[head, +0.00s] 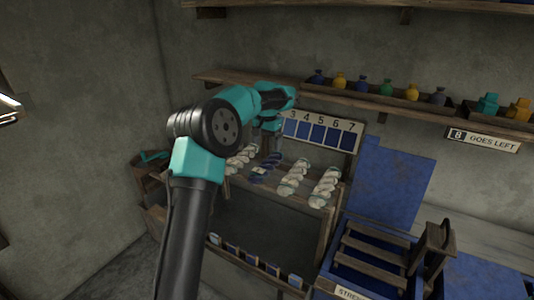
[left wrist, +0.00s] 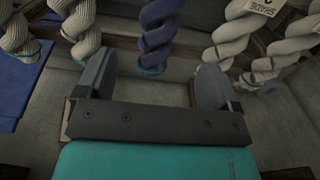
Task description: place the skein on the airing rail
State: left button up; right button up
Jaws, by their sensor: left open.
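A blue twisted skein (head: 265,168) hangs on the wooden rack among cream skeins (head: 293,178). In the left wrist view the blue skein (left wrist: 158,35) shows between the fingers of my left gripper (left wrist: 155,75), with its teal-tinted lower end near them. My left gripper (head: 268,146) is open and empty, close to the blue skein in the head view; I cannot tell whether they touch. Cream skeins (left wrist: 235,35) flank the blue one in the wrist view. I cannot tell which wooden bar is the airing rail. My right gripper is not in view.
A board with numbered blue swatches (head: 320,131) stands behind the rack. A wall shelf (head: 375,100) above carries several coloured bottles and a "GOES LEFT" sign (head: 483,139). A wooden frame (head: 375,250) with blue panels stands at right. Small blue-marked items line a low ledge.

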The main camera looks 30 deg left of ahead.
pick_arm(q)
jog(key=shift+r, duration=0.65)
